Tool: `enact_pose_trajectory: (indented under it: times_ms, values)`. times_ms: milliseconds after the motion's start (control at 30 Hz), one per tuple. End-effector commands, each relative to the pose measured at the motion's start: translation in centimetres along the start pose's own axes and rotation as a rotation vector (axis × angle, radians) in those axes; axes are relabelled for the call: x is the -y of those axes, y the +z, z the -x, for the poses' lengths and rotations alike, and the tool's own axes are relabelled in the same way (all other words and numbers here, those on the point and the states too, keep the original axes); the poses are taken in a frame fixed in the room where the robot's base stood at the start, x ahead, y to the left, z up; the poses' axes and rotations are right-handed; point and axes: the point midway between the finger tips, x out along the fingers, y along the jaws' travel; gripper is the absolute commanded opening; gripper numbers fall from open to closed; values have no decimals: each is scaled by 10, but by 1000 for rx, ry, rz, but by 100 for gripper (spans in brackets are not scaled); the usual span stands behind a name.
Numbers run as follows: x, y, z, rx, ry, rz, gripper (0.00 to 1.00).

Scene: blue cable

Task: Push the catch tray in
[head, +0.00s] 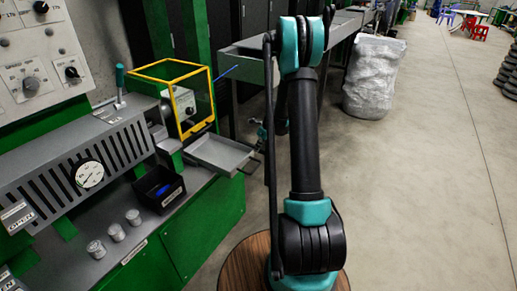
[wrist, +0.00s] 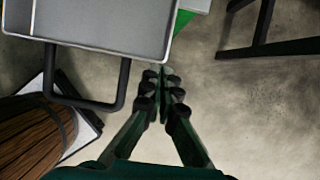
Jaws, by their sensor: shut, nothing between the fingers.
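The catch tray (head: 220,153) is a shallow grey metal tray sticking out from the green machine, under the yellow-framed guard. In the wrist view the tray (wrist: 100,25) fills the upper left, with a dark loop handle (wrist: 98,105) on its near edge. My gripper (wrist: 163,85) is shut and empty, its fingertips together. In the wrist view the fingertips are just right of the handle and below the tray's corner. I cannot tell whether they touch it. In the head view my arm stands right of the tray, and the fingers are hard to make out.
A yellow-framed guard box (head: 172,92) stands above the tray. A black bin (head: 160,188) with a blue item and several small metal cylinders (head: 95,248) are on the machine ledge. A grey wrapped bundle (head: 374,76) stands behind on the right.

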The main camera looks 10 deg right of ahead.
Motion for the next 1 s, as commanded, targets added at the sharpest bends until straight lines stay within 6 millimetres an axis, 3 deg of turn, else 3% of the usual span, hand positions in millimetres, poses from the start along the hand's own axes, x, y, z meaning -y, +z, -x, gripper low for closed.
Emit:
enact_pose_trajectory:
  times_ms: [267, 700, 1000]
  values:
    - [-1, 41, -17, 1, 1, 5, 0]
    - [-1, 161, -65, 1, 2, 4, 0]
    - [0, 211, -85, 0, 0, 2, 0]
